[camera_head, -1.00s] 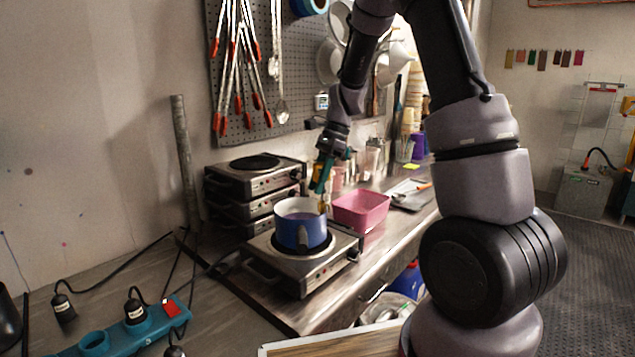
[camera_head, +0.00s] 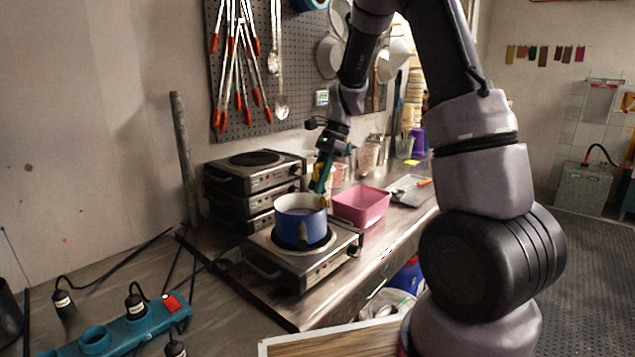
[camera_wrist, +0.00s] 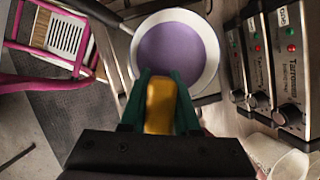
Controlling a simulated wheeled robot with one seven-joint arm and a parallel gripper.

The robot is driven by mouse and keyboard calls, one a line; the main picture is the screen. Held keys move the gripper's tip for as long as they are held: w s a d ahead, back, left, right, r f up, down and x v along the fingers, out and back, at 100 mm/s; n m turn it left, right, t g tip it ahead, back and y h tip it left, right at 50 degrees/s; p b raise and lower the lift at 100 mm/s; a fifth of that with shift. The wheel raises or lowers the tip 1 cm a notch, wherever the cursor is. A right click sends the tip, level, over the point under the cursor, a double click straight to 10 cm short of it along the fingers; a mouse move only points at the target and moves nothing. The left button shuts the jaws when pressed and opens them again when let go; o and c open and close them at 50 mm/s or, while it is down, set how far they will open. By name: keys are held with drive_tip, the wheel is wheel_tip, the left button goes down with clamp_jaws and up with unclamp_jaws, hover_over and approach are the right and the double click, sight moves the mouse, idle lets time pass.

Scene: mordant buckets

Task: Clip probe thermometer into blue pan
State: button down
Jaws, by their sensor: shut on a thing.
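The blue pan (camera_head: 299,226) stands on a single hot plate on the bench. Its inside is white and holds purple liquid, which also shows in the wrist view (camera_wrist: 179,54). My gripper (camera_head: 320,180) is above the pan's right rim. In the wrist view its green fingers (camera_wrist: 160,104) are shut on a yellow thing, seemingly the probe thermometer (camera_wrist: 160,105).
The hot plate (camera_head: 322,266) carries the pan. A pink tub (camera_head: 362,207) stands just right of it, and stacked hot plates (camera_head: 232,182) stand behind left. A grey tray (camera_head: 408,190) lies farther back.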

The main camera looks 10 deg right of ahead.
drive_tip(key=shift+f, duration=0.6)
drive_tip(key=c, duration=0.6)
unclamp_jaws()
